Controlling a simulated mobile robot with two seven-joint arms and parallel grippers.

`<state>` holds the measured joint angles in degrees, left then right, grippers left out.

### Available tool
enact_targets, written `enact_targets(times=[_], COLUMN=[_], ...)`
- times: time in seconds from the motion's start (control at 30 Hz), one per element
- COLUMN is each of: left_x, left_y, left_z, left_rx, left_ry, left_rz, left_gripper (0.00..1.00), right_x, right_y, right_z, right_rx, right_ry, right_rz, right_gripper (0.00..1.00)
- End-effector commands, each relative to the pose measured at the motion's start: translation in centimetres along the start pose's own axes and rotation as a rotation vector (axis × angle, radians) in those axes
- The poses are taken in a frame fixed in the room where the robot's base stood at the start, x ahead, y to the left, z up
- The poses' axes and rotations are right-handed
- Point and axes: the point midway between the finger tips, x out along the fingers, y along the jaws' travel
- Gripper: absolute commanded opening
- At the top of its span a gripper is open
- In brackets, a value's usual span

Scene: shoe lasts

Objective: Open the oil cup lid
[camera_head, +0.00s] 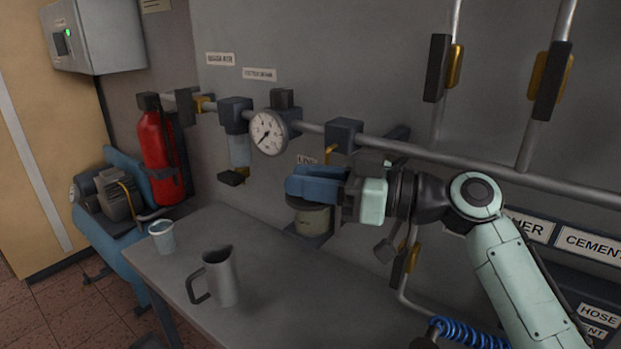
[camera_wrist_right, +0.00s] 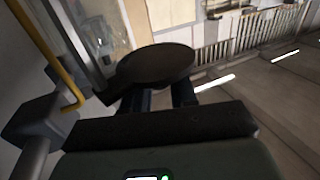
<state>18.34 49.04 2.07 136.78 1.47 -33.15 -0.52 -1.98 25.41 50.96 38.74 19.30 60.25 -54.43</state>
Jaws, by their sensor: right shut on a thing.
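The oil cup (camera_head: 313,220) is a small olive-grey cup mounted under the pipe on the wall. My right gripper (camera_head: 312,184), with blue fingers, is at the top of the cup, coming in from the right. In the right wrist view, a dark round lid (camera_wrist_right: 152,66) lies at the ends of the fingers (camera_wrist_right: 163,98), which are shut on it. The fingers hide most of the lid in the head view. I cannot tell whether the lid is raised off the cup's rim. My left gripper is not in view.
A pressure gauge (camera_head: 269,133) and a pipe (camera_head: 400,147) run along the wall close to my arm. A grey jug (camera_head: 221,277) and a pale blue cup (camera_head: 163,237) stand on the bench (camera_head: 270,325). A blue coiled hose (camera_head: 470,333) is at the bottom right.

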Motion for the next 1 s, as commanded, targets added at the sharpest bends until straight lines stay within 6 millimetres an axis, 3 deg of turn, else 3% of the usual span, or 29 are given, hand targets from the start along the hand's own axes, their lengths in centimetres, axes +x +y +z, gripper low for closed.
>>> enact_targets(times=[0.1, 0.13, 0.17, 0.73, 1.0], left_x=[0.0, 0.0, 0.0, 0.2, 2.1], left_y=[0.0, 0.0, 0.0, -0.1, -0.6], left_z=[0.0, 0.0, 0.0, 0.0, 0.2], left_rx=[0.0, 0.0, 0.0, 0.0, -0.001], left_ry=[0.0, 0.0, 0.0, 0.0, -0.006], left_rz=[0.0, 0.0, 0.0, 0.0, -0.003], left_gripper=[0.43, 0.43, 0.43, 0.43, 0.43], right_x=[0.1, 0.1, 0.1, 0.1, 0.6], right_y=[-0.1, -0.1, -0.1, 0.0, 0.5], right_z=[0.2, 0.2, 0.2, 0.1, 0.3], right_rx=[0.002, 0.002, 0.002, 0.001, -0.004], right_ry=[-0.004, -0.004, -0.004, -0.001, -0.003], right_rz=[-0.004, -0.004, -0.004, 0.009, 0.18], right_gripper=[0.0, 0.37, 0.46, 0.46, 0.46])
